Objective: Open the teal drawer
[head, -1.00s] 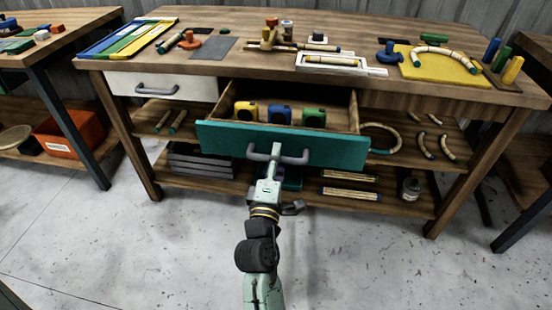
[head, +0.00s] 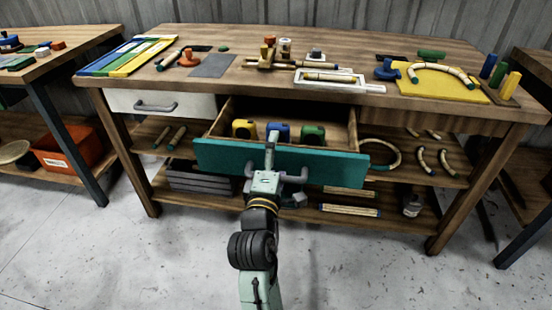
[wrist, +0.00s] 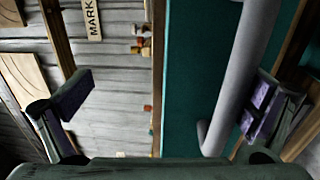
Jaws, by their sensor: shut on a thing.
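The teal drawer (head: 225,158) stands pulled out from under the workbench, with its wooden inside in view. Yellow, blue and green block-like items (head: 278,132) lie in it. Its grey bar handle (head: 294,178) is on the teal front; it also crosses the wrist view as a thick grey bar (wrist: 238,75). My gripper (head: 270,152) is at the handle, with one finger rising in front of the teal front. In the wrist view, my gripper's (wrist: 172,105) fingers appear spread, with the handle close beside the right finger. The contact itself is partly hidden.
The workbench top (head: 225,85) holds strips, rattan pieces and blocks. A closed white drawer (head: 185,105) is to the left. A lower shelf (head: 205,200) carries grey boxes and rattan. The floor in front is clear.

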